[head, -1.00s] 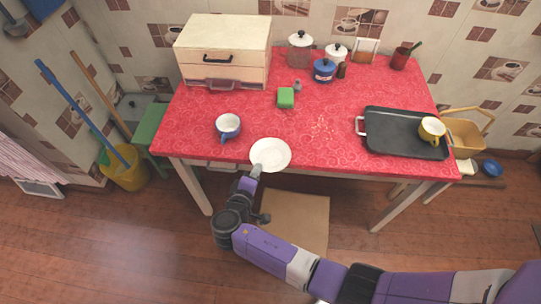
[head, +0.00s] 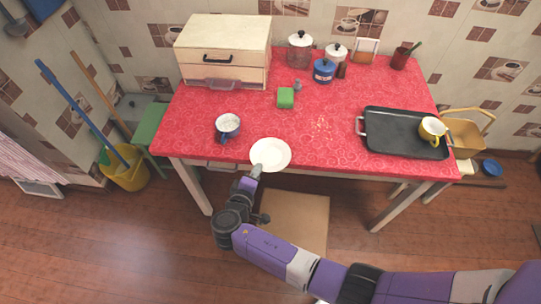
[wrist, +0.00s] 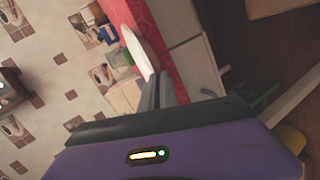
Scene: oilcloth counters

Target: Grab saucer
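The white saucer (head: 270,154) lies at the front edge of the red table, its near rim reaching the edge. My gripper (head: 257,170) is at this near rim, coming from the front and below. In the wrist view the saucer (wrist: 139,50) shows nearly edge-on, as a thin white oval. The two grey fingers of my gripper (wrist: 158,82) stand close together there, with the saucer's rim between their tips. They look shut on it, though the contact itself is small and partly hidden.
A blue mug (head: 227,127) stands left of the saucer. A green block (head: 286,98) lies behind it. A black tray (head: 385,146) with a yellow mug (head: 432,129) is at the right. A drawer box (head: 222,50) and canisters stand at the back. The cloth right of the saucer is clear.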

